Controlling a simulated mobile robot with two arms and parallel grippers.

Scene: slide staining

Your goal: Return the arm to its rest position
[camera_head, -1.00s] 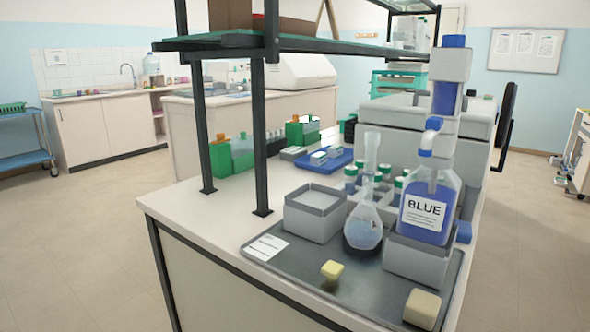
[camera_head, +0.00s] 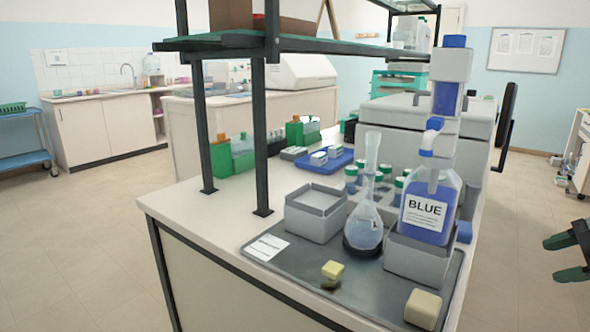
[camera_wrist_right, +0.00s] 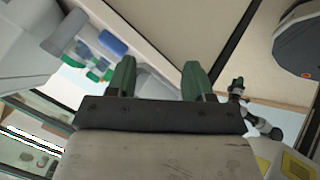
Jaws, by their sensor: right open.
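My right gripper (camera_head: 562,258) shows at the right edge of the head view, over the floor and to the right of the bench. Its two green fingers are apart with nothing between them. In the right wrist view the open fingers (camera_wrist_right: 158,80) also show, apart and empty. The rest of the right arm is out of the head view. My left gripper is not seen in the head view.
The bench (camera_head: 190,196) carries a dark tray (camera_head: 290,262) with a grey box (camera_head: 316,215), a flask (camera_head: 364,222), a bottle labelled BLUE (camera_head: 428,208) in a grey holder, and two small yellowish blocks. A shelf frame stands on the bench.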

